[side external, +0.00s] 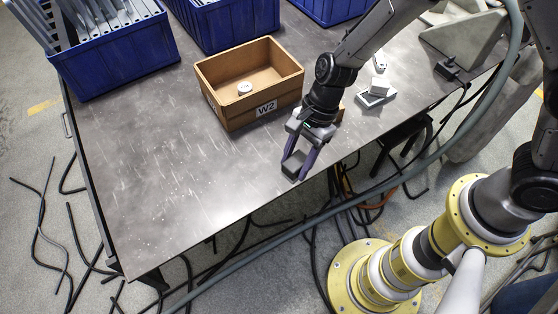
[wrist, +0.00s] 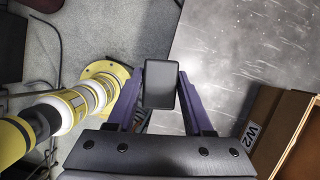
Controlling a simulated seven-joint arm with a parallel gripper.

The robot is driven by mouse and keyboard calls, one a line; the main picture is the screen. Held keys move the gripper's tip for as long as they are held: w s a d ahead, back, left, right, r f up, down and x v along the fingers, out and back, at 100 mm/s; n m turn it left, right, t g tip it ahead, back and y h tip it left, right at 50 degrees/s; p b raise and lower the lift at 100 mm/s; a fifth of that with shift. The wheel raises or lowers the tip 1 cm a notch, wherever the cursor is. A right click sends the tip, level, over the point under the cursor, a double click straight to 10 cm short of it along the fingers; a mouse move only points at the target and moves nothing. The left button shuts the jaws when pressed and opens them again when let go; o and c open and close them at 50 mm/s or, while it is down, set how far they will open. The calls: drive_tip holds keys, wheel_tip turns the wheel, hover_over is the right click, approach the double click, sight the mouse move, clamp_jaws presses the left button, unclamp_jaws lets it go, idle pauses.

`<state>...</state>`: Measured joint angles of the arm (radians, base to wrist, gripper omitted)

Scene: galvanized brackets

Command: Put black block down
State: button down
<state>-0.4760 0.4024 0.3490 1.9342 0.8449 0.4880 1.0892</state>
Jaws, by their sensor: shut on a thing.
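The black block (side external: 294,165) is a small dark rounded box between the fingertips of my gripper (side external: 296,170). My gripper is shut on it, with a purple finger on each side. In the side view they are near the table's front edge, right of the middle. In the wrist view the block (wrist: 160,86) lies between the fingertips (wrist: 161,95), with the table edge passing behind it. I cannot tell whether the block touches the table or hangs just above it.
A brown box (side external: 283,104) marked W2 stands behind my gripper, with a white round piece (side external: 244,88) inside. Blue bins (side external: 118,62) line the back. White and grey pieces (side external: 376,95) lie to the right. The grey table (side external: 180,175) is clear at front left.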

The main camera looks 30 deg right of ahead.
drive_tip(key=s+d+r+m, duration=0.2)
drive_tip(key=s+d, duration=0.1)
drive_tip(key=d, duration=0.5)
drive_tip(key=shift+t, duration=0.4)
drive_tip(key=w+a+f, duration=0.2)
drive_tip(key=w+f, duration=0.1)
drive_tip(key=w, duration=0.1)
drive_tip(key=w+a+f, duration=0.2)
drive_tip(key=w+f, duration=0.1)
drive_tip(key=w, duration=0.1)
drive_tip(key=w+a+f, duration=0.2)
drive_tip(key=w+f, duration=0.2)
drive_tip(key=shift+w, duration=0.35)
drive_tip(key=shift+f, duration=1.45)
drive_tip(key=shift+f, duration=0.15)
drive_tip(key=shift+c, duration=1.5)
unclamp_jaws()
drive_tip(key=v, duration=1.2)
drive_tip(key=shift+d, duration=0.25)
